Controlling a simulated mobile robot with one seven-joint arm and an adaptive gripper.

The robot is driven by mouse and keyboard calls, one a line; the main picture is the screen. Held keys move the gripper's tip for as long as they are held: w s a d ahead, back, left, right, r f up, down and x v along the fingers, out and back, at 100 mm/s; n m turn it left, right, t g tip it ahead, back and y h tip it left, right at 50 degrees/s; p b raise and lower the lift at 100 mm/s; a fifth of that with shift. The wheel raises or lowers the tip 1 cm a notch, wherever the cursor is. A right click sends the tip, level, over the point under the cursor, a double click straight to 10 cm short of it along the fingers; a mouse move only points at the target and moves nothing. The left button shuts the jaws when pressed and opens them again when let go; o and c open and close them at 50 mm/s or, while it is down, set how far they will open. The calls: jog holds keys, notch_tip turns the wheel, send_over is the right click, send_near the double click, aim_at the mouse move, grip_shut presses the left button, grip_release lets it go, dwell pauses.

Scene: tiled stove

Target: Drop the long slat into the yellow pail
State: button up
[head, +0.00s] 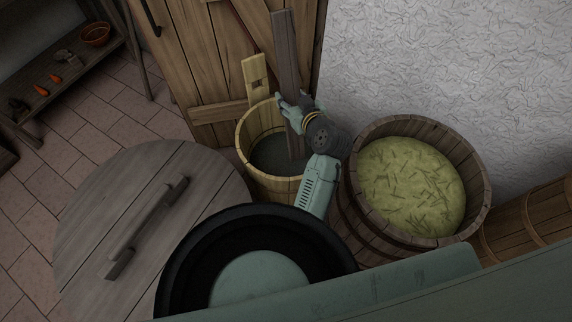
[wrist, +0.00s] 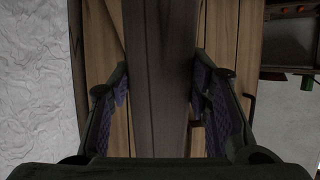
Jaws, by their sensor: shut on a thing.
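The long slat (head: 287,50) is a dark grey-brown board standing nearly upright. My gripper (head: 292,108) is shut on it around its middle. In the wrist view the slat (wrist: 157,70) runs between the two fingers of my gripper (wrist: 158,92). The yellow pail (head: 270,187) is a pale wooden tub with one tall stave at its back. The slat's lower part shows against the pail's dark inside, at the right of its mouth. I cannot tell whether its lower end touches the bottom.
A barrel of yellow-green shreds (head: 350,205) stands right of the pail. A round wooden lid with a handle (head: 95,205) is at the left. A plank door (head: 200,75) and a white wall (head: 440,60) are behind. A low shelf (head: 75,75) stands far left.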

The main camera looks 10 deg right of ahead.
jog(key=shift+r, duration=0.1)
jog(key=o, duration=1.4)
jog(key=shift+s, duration=0.1)
jog(key=v, duration=1.1)
jog(key=shift+s, duration=0.4)
jog(key=shift+w+r, duration=0.1)
jog(key=shift+r, duration=0.1)
